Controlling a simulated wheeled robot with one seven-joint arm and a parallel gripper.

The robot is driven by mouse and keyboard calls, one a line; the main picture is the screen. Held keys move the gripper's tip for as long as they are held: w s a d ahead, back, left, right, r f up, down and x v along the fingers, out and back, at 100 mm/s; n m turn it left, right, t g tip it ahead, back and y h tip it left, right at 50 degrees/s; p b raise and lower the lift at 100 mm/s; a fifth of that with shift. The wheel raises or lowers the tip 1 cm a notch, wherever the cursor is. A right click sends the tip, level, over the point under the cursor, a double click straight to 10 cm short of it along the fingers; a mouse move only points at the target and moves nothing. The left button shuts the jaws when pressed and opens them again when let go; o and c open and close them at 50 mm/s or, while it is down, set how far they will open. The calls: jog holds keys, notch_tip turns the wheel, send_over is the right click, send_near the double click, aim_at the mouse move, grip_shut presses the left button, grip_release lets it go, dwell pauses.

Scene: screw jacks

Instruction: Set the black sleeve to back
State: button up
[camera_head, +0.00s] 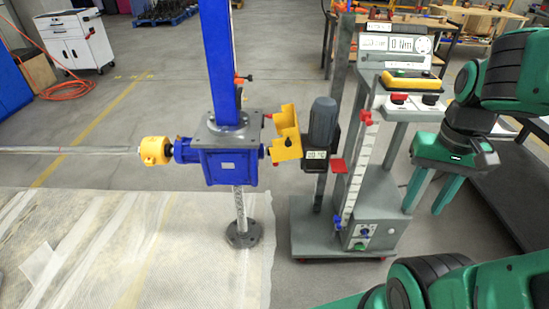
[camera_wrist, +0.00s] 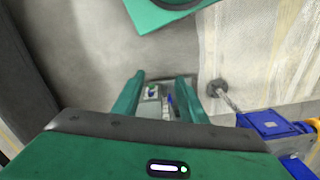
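A small black part (camera_head: 288,141) shows at the yellow bracket (camera_head: 286,122), between the blue gearbox (camera_head: 222,165) and the grey motor; it may be the black sleeve, but it is too small to be sure. My gripper (camera_head: 422,211) hangs at the right, beside the test cart and well apart from the gearbox. Its two green fingers are apart with nothing between them; they also show in the wrist view (camera_wrist: 161,79). No black sleeve can be made out in the wrist view.
A blue column (camera_head: 218,60) rises above the gearbox, with a screw (camera_head: 240,212) below. A long shaft (camera_head: 70,150) runs left.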

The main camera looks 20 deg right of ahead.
aim_at(275, 165)
jog(key=shift+s+r, duration=0.15)
jog(key=shift+s, duration=0.1)
jog(key=w+a+f+n+t+h, duration=0.1)
jog(key=w+a+f+n, duration=0.15)
jog(key=w, duration=0.45)
jog(key=w+a+f+n+t, duration=0.1)
jog(key=w+a+n, duration=0.15)
jog(key=w, duration=0.45)
jog(key=w+a+f+n+t+h, duration=0.1)
jog(key=w+a+f+n, duration=0.15)
jog(key=w, duration=0.45)
jog(key=w+d+f+n+t+h, duration=0.1)
jog(key=w+f+n+h, duration=0.4)
jog(key=f, duration=0.4)
jog(key=w+f+n+t+h, duration=0.1)
jog(key=w+f+n+h, duration=0.2)
jog(key=w+f+n, duration=0.45)
jog(key=w+a+f+n+t+y, duration=0.3)
jog(key=w+a+f+n+t, duration=0.25)
jog(key=n, duration=0.45)
jog(key=w+a+f+n+t+y, duration=0.2)
jog(key=w+a+f+n+t, duration=0.15)
jog(key=a+n+t, duration=0.45)
jog(key=shift+n+g, duration=0.45)
jog(key=shift+n, duration=0.25)
jog(key=x, duration=0.6)
jog(key=a+x, duration=0.1)
jog(key=x, duration=0.3)
jog(key=shift+w+r, duration=0.2)
jog(key=shift+w, duration=0.1)
